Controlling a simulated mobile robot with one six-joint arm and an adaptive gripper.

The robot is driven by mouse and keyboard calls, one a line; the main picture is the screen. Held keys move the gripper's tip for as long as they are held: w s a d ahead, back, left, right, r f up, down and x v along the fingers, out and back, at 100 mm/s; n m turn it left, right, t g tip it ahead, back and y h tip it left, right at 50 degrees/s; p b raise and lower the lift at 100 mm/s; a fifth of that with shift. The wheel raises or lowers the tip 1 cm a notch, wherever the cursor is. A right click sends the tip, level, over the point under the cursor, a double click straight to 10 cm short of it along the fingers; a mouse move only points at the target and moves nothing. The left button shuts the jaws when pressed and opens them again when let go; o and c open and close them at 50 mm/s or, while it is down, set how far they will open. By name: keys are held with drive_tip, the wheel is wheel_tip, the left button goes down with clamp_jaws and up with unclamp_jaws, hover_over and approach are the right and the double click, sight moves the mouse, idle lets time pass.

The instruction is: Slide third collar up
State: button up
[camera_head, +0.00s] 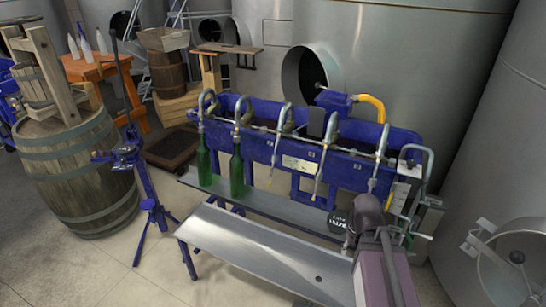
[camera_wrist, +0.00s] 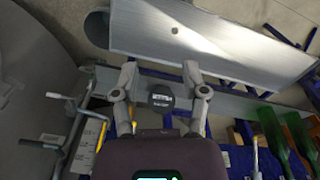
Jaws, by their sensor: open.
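The bottle filler (camera_head: 345,172) is blue, with a row of bent metal spouts. The third spout from the left (camera_head: 276,148) hangs with no bottle under it. Its collar is too small to tell clearly. Green bottles stand below the first spout (camera_head: 204,165) and the second spout (camera_head: 236,175); both bottles also show at the right of the wrist view (camera_wrist: 274,140). My gripper (camera_wrist: 160,70) is open, its two fingers apart with nothing between them. In the head view it is low at the filler's right front, away from the third spout, its fingers not clear.
A metal shelf (camera_head: 285,206) runs below the spouts, and a sloping metal tray (camera_head: 255,250) lies in front. A blue stand (camera_head: 128,155) is at the left, near a wooden barrel (camera_head: 85,185). Large steel tanks (camera_head: 400,65) stand behind and right.

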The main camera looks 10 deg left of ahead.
drive_tip(key=o, duration=0.3)
drive_tip(key=shift+a, duration=0.1)
drive_tip(key=w+a+f+n+t+h+b, duration=0.1)
drive_tip(key=w+n+t+h+b, duration=0.1)
drive_tip(key=w+n+b, duration=0.3)
drive_tip(key=w+f+n+t+h, duration=0.2)
drive_tip(key=w+n+h, duration=0.1)
drive_tip(key=w, duration=0.3)
drive_tip(key=n+t+y+b, duration=0.2)
drive_tip(key=n+t+b, duration=1.05)
drive_tip(key=n, duration=1.25)
approach(273, 158)
drive_tip(key=s+f+t+p, duration=0.1)
drive_tip(key=s+p, duration=0.1)
drive_tip(key=s, duration=0.1)
drive_tip(key=shift+w+d+f, duration=0.1)
drive_tip(key=shift+w+d, duration=0.05)
drive_tip(key=shift+w, duration=0.1)
drive_tip(key=shift+w, duration=0.1)
drive_tip(key=w, duration=0.4)
drive_tip(key=w+d, duration=0.1)
drive_tip(key=w, duration=0.4)
drive_tip(key=w+d, duration=0.1)
drive_tip(key=w, duration=0.3)
drive_tip(key=shift+w, duration=0.3)
